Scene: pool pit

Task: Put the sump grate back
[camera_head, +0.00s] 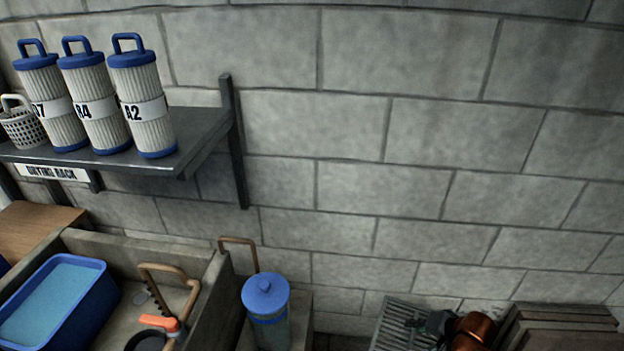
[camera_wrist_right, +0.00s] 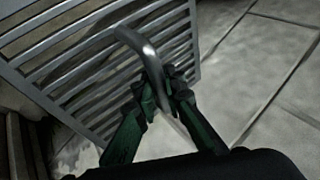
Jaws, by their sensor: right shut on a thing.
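The sump grate (camera_head: 392,322) is a grey slatted metal panel at the bottom of the head view, right of centre. It also fills the upper left of the right wrist view (camera_wrist_right: 85,60), where it looks tilted, and a bent grey bar handle (camera_wrist_right: 137,42) stands out from it. My right gripper (camera_head: 433,325) is at the grate's right side. In the right wrist view its dark green fingers (camera_wrist_right: 163,92) are shut on the handle. No sump opening can be made out. My left gripper is out of view.
A blue-lidded canister (camera_head: 266,296) stands left of the grate, beside a concrete sink (camera_head: 213,285) with a blue tub (camera_head: 100,275). Stacked boards (camera_head: 560,325) are at the right. A shelf (camera_head: 205,135) holds filter cartridges (camera_head: 140,90). Pale floor (camera_wrist_right: 250,75) shows beside the grate.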

